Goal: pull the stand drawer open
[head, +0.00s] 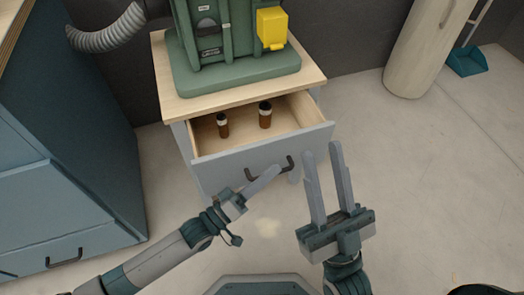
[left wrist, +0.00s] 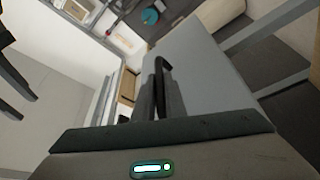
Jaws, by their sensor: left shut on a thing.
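The stand (head: 158,72) has a light wood top and a grey drawer (head: 225,166), which is pulled well out. The drawer's light wood inside shows, with two brown bottles with pale bands (head: 222,125) (head: 265,115) standing in it. A dark bar handle (head: 290,163) is on the drawer front; it also shows in the left wrist view (left wrist: 163,65). My left gripper (head: 274,171) is shut on the handle, its fingers partly hiding it.
A green machine with a yellow box (head: 272,28) stands on the stand top. A blue cabinet (head: 60,150) is close on the left. A beige cylinder (head: 425,45) and teal dustpan (head: 467,60) stand back right.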

